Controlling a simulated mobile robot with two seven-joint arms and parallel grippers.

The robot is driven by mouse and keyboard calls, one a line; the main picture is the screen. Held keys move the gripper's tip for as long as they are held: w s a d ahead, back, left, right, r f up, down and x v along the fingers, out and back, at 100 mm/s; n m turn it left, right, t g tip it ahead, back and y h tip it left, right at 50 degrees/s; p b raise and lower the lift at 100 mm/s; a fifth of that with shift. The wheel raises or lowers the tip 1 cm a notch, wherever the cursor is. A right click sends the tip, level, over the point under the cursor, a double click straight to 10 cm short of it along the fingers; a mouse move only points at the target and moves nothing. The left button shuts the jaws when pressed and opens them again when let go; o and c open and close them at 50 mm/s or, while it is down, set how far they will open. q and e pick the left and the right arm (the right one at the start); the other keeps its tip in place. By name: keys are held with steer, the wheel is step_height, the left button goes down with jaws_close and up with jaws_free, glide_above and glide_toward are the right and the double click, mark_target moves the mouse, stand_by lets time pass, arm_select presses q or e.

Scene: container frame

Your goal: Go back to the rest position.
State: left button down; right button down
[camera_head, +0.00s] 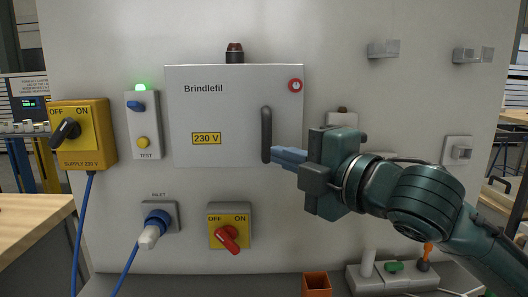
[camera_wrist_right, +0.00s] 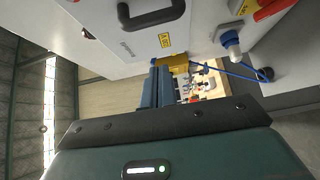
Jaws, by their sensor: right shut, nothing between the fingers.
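My right gripper (camera_head: 275,155) comes in from the right, in front of the white cabinet. Its blue fingers are shut with nothing between them and point left. In the head view the fingertips appear beside the lower end of the dark door handle (camera_head: 266,128); I cannot tell the gap in depth. In the right wrist view the blue fingers (camera_wrist_right: 158,86) lie together, and the handle (camera_wrist_right: 150,14) is apart from them at the top. The cabinet door (camera_head: 225,95), marked Brindlefil, looks closed. My left gripper is not in view.
A yellow supply switch (camera_head: 82,133), a test box (camera_head: 143,125), an inlet with a blue plug (camera_head: 157,222) and a red rotary switch (camera_head: 229,235) are on the panel. An orange bin (camera_head: 316,284) stands below. A wooden table (camera_head: 30,225) is at left.

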steer(key=s+d+f+m+h+p, duration=0.1)
steer(key=d+f+m+h+p, duration=0.1)
steer(key=f+m, duration=0.75)
steer(key=d+f+m+h+p, duration=0.15)
steer(key=f+m, duration=0.35)
steer(key=f, duration=1)
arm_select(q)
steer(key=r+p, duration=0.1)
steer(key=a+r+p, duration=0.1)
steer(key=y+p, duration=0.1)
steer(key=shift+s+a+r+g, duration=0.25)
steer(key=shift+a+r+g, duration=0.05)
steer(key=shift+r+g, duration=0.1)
arm_select(e)
steer(key=s+d+f+m+g+h, duration=0.1)
steer(key=s+f+m, duration=0.3)
steer(key=s+f, duration=0.4)
steer(key=s+d+f+m+g+h, duration=0.2)
steer(key=s+d+f+m+h, duration=0.1)
steer(key=s+f, duration=0.6)
step_height(320, 180, down, 3)
steer(key=shift+d+f+m, duration=0.1)
steer(key=shift+d+m, duration=0.45)
steer(key=shift+d, duration=0.15)
steer(key=shift+h, duration=0.25)
